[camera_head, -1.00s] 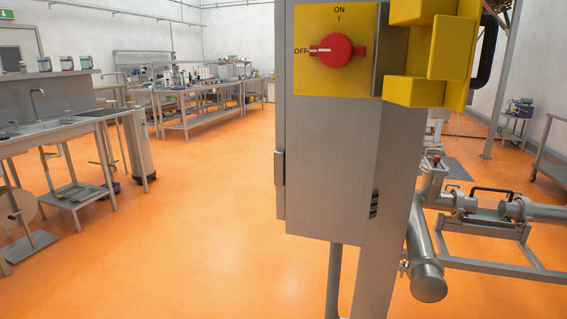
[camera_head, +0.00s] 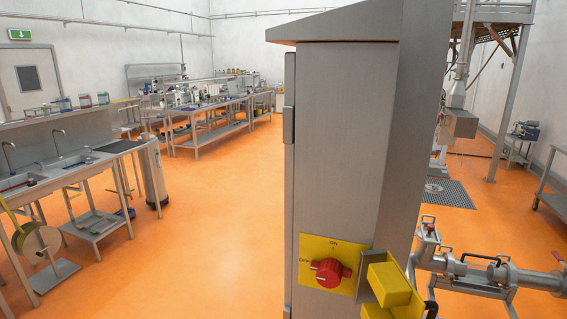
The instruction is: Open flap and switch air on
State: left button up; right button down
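A tall grey metal cabinet (camera_head: 345,140) stands close in front of me, right of centre. On its lower front is a yellow switch plate (camera_head: 312,251) marked ON at the top and OFF at the left. A red rotary knob (camera_head: 328,272) sits on the plate, its grip lying roughly level, toward OFF. Beside it at the right is a yellow blocky part (camera_head: 392,284) with a dark handle, partly cut off by the lower picture edge. I cannot tell whether it is the flap. Neither of my grippers is in view.
Metal pipes with a valve (camera_head: 470,268) run at the lower right, close to the cabinet. Sinks (camera_head: 75,160) and work tables (camera_head: 215,125) stand at the left and back. The orange floor (camera_head: 215,225) left of the cabinet is clear.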

aim_at(331, 272)
jog(key=i+j, duration=0.1)
jog(key=j, duration=0.35)
jog(key=i+j+z, duration=0.15)
jog(key=j, duration=0.7)
jog(key=i+z, duration=0.05)
